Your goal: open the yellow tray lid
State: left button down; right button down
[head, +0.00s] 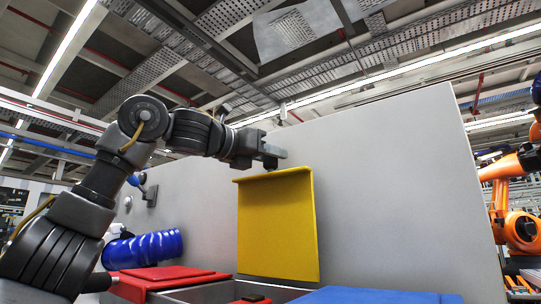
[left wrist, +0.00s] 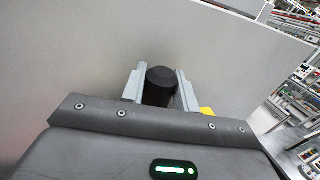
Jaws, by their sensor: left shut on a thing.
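The yellow tray lid (head: 277,225) stands upright and open against the grey panel in the head view. Its top edge is folded into a lip. My left gripper (head: 272,158) is at this top edge, shut on the lid. In the left wrist view, a dark round piece (left wrist: 160,87) sits between the two grey fingers of my left gripper (left wrist: 160,92). How that piece joins the lid is hidden. A small bit of yellow (left wrist: 207,112) shows beside the right finger. My right gripper is not in view.
A large grey panel (head: 400,190) stands behind the lid. Red covers (head: 165,273) lie low on the left, and a blue cover (head: 370,296) lies low on the right. A blue ribbed hose (head: 145,249) sticks out at left. An orange robot arm (head: 515,225) stands beyond the panel.

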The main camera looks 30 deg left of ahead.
pick_arm(q)
jog(key=shift+s+f+b, duration=0.15)
jog(key=shift+f+b, duration=0.05)
jog(key=shift+b, duration=0.1)
jog(key=s+a+f+m+t+h+b, duration=0.1)
jog(key=s+t+b, duration=0.2)
jog(key=s+b, duration=0.4)
jog(key=shift+s+f+h+b, duration=0.2)
jog(key=shift+s+h+b, duration=0.1)
jog(key=shift+s+h, duration=0.1)
jog(key=shift+w, duration=0.1)
